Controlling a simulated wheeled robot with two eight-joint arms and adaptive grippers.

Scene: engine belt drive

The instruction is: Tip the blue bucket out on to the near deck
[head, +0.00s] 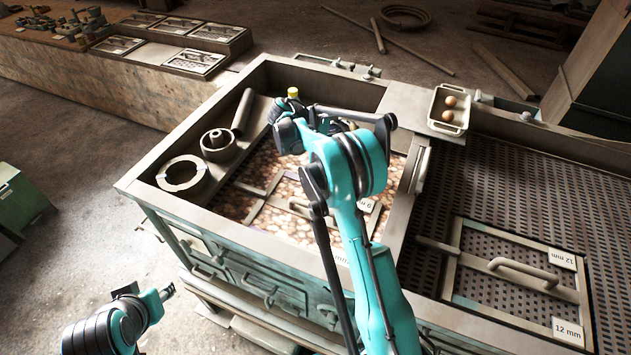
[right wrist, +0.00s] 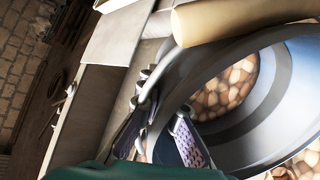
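In the right wrist view a large blue-grey curved rim (right wrist: 268,110), seemingly the blue bucket, fills the right side, with brown pebbles (right wrist: 222,95) showing inside its curve. I cannot tell whether they lie in it or behind it. My right gripper (right wrist: 168,102) is close against this rim, its two ridged fingers apart with a gap between them. In the head view my right arm (head: 350,170) reaches over the pebble-covered near deck (head: 290,226) and hides most of what is at its hand. My left gripper (head: 148,297) hangs low at the left, clear of the machine.
A flat pale ring (head: 183,174), a grey collar (head: 218,142) and a dark pipe (head: 243,112) lie at the deck's left end. A small tray (head: 438,123) with two brown eggs-like pieces stands at the back. A perforated deck (head: 520,195) holding a handled frame lies right.

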